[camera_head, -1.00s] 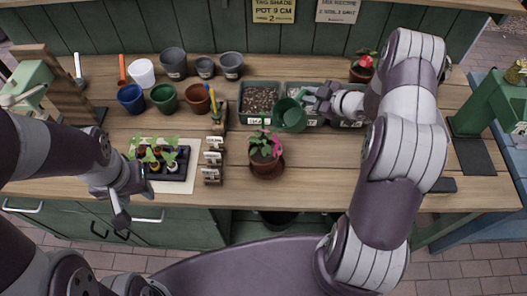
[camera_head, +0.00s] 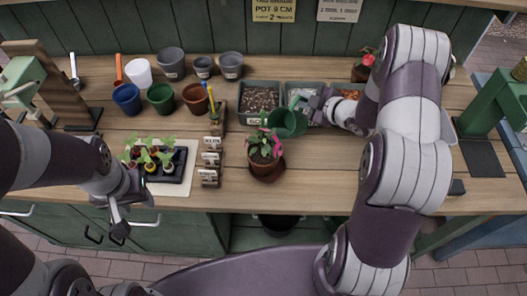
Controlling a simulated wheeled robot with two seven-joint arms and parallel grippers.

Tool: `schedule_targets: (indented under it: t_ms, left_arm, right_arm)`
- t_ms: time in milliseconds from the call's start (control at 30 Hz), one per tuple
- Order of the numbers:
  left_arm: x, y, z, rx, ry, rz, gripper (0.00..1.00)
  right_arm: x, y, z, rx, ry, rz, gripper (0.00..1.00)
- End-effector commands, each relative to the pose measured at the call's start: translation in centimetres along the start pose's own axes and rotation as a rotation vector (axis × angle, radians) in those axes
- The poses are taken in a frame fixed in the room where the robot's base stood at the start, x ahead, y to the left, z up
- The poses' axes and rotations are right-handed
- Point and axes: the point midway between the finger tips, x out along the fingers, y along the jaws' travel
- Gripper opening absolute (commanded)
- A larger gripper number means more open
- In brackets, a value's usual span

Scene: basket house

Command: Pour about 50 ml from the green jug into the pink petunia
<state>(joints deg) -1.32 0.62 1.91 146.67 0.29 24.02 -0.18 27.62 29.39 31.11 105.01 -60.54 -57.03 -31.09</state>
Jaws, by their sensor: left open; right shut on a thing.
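The green jug (camera_head: 286,124) is held by my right gripper (camera_head: 309,107), which is shut on it. The jug is tilted, its mouth toward the lower left, above and just behind the pink petunia (camera_head: 277,148). The petunia stands in a terracotta pot (camera_head: 263,165) on a saucer near the front of the bench. I cannot tell whether water is flowing from the jug. My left gripper (camera_head: 121,218) is open and empty, at the bench's front edge on the left.
A seedling tray (camera_head: 178,168) on a white sheet lies left of the petunia, with small labelled blocks (camera_head: 210,160) between them. Soil trays (camera_head: 259,97) stand behind the jug. Several empty pots (camera_head: 161,97) stand at the back left. Another flowering pot (camera_head: 360,73) is at the back right.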

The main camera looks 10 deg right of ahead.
Motion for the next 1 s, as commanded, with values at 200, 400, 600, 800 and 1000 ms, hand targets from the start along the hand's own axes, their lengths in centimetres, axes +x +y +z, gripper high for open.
schedule_targets:
  t_ms: [200, 400, 600, 800, 1000]
  left_arm:
    - [0.4, 0.0, 0.1, 0.0, 0.0, 0.0, 0.45]
    - [0.7, 0.0, 0.1, 0.0, 0.0, 0.0, 0.45]
    - [0.9, 0.0, 0.1, 0.0, 0.0, 0.0, 0.45]
    - [0.9, 0.0, 0.1, 0.0, 0.0, 0.0, 0.45]
    - [0.9, 0.0, 0.1, 0.0, 0.0, 0.0, 0.45]
  right_arm:
    - [-0.2, 0.1, -0.5, -0.037, -0.007, 0.017, 0.0]
    - [-0.5, 0.2, -1.1, -0.075, -0.016, 0.032, 0.0]
    - [-0.7, 0.3, -1.5, -0.108, -0.024, 0.047, 0.0]
    - [-0.8, 0.4, -1.6, -0.118, -0.027, 0.051, 0.0]
    - [-0.8, 0.4, -1.7, -0.122, -0.028, 0.053, 0.0]
